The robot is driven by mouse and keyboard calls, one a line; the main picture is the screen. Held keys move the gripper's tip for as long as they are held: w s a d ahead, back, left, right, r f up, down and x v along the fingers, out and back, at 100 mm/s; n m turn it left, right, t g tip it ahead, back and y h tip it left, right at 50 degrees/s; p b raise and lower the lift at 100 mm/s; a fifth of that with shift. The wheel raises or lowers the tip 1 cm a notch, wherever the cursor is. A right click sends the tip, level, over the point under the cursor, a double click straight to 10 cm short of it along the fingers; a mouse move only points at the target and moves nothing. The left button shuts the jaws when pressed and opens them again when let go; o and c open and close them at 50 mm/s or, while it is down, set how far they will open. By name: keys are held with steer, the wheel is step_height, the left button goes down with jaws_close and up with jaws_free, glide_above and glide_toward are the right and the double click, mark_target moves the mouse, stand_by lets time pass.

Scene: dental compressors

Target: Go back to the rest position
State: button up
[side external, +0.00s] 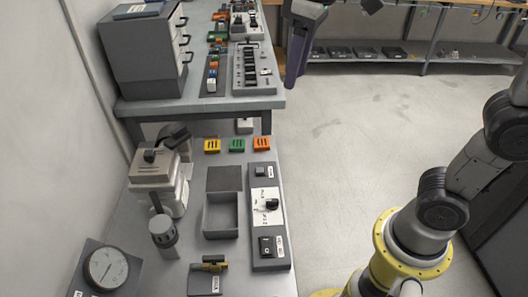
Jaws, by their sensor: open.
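My arm rises from a yellow base ring at the lower right and leaves through the right edge. On the grey bench, a control panel (266,221) carries a rotary switch and rocker switches. Left of it sits a grey open tray (221,216). Green (237,145), yellow (212,146) and orange (262,144) blocks stand in a row behind them. A round gauge (104,267) is at the front left.
A grey drawer cabinet (140,55) and a switch strip (255,69) stand on the raised shelf. A dark purple-edged object (303,40) shows beside the shelf; I cannot tell what it is. A far bench (392,60) runs along the back. The middle floor is clear.

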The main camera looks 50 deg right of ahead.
steer(key=s+d+f+m+t, duration=0.1)
steer(key=s+d+f, duration=0.15)
steer(key=s, duration=0.35)
steer(key=s+d+f+m+t, duration=0.1)
steer(key=s+d+t, duration=0.1)
steer(key=s+d, duration=0.25)
steer(key=s+f+m, duration=0.1)
steer(key=s+f, duration=0.2)
steer(key=f, duration=0.4)
steer(key=shift+a+t, duration=0.25)
steer(key=shift+t, duration=0.15)
